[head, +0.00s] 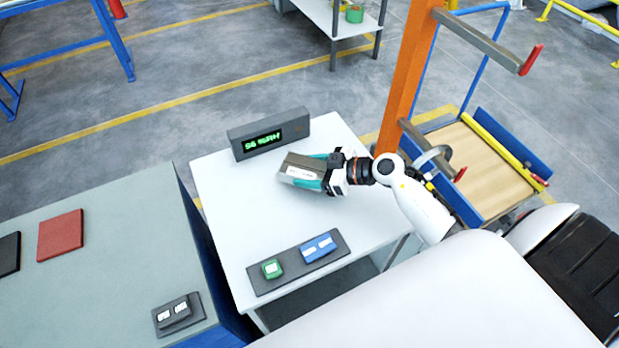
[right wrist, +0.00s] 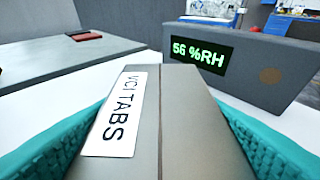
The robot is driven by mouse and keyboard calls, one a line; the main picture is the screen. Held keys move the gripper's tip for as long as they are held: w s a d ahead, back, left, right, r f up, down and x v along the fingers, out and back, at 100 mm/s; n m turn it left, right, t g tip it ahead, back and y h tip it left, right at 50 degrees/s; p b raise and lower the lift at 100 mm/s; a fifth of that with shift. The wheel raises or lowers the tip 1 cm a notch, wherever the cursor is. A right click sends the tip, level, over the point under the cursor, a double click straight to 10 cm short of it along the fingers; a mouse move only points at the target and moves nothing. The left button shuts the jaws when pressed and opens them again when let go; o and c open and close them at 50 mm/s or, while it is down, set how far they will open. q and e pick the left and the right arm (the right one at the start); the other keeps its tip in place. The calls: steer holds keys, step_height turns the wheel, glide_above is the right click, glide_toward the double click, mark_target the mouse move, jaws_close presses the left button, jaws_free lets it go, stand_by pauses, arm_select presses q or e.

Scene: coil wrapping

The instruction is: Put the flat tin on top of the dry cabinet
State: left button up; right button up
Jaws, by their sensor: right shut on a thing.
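A flat grey tin (head: 300,170) with a white label reading "VCI TABS" is in my right gripper (head: 322,172). The tin (right wrist: 170,130) also fills the lower middle of the right wrist view, between two teal finger pads. It is over the white table, near the display; whether it touches the tabletop I cannot tell. A broad unit with a grey-green top (head: 110,270) and a blue side stands at the left; the pictures do not confirm that it is the dry cabinet. My left gripper is out of view.
A dark display box (head: 268,134) reading 56 %RH stands at the back of the white table (head: 235,215). A dark tray (head: 292,272) there holds green and blue items. The left top carries a red pad (head: 60,234), a black pad and a small tray (head: 178,313); its middle is bare.

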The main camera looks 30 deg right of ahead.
steer(key=shift+f, duration=1.5)
steer(key=shift+f, duration=0.1)
steer(key=o, duration=1.1)
steer(key=v, duration=1.2)
steer(key=shift+s+b, duration=0.1)
steer(key=shift+b, duration=0.25)
